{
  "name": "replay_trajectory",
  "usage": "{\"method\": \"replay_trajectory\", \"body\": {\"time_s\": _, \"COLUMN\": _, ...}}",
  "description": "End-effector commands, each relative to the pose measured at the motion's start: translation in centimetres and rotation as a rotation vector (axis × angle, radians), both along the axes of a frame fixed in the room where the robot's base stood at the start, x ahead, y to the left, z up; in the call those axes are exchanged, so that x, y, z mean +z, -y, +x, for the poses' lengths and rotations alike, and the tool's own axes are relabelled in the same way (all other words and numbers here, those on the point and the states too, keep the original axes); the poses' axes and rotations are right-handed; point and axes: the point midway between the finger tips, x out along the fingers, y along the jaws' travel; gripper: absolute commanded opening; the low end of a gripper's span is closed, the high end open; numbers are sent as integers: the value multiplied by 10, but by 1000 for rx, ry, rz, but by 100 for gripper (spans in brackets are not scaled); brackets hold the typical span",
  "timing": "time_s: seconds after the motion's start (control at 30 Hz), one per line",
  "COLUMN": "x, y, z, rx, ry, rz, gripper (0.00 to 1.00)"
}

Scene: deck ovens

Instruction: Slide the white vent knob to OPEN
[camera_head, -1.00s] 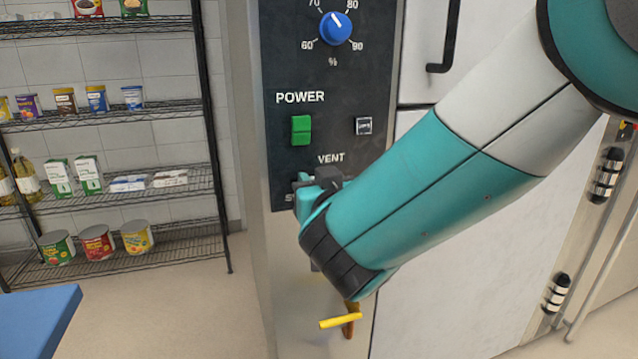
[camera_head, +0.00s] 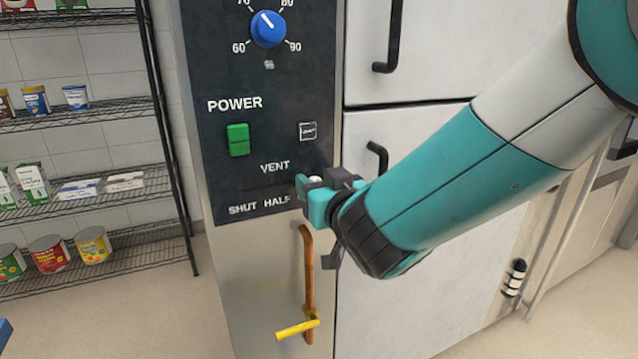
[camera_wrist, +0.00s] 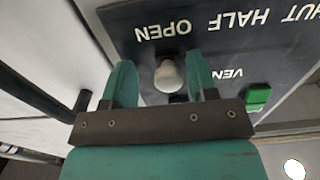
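The white vent knob (camera_wrist: 168,77) shows in the wrist view between the two fingers of my gripper (camera_wrist: 163,82). The fingers stand apart, with a clear gap on the left of the knob and a narrow one on the right. The knob lines up with the OPEN label (camera_wrist: 163,31), which reads upside down there. In the head view my gripper (camera_head: 318,196) is at the right end of the vent row and hides the OPEN label. The SHUT and HALF labels (camera_head: 259,205) are uncovered on the dark control panel (camera_head: 225,180).
Above the vent row are a green power switch (camera_head: 238,140), a small square button (camera_head: 308,131) and a blue dial (camera_head: 268,29). A copper pipe with a yellow lever (camera_head: 297,329) is below. Black door handles (camera_head: 377,160) are close to my gripper. A wire shelf (camera_head: 100,264) stands left.

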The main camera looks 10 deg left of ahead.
Motion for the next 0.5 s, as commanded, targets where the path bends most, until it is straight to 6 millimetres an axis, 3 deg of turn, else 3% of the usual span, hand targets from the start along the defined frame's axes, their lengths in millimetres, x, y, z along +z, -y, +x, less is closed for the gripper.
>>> {"method": "replay_trajectory", "body": {"time_s": 0.3, "x": -1, "y": -1, "z": -5, "rx": 5, "ry": 0, "rz": 2, "gripper": 53}}
{"method": "replay_trajectory", "body": {"time_s": 0.5, "x": -4, "y": 16, "z": -35, "rx": 7, "ry": 0, "rz": 1, "gripper": 53}}
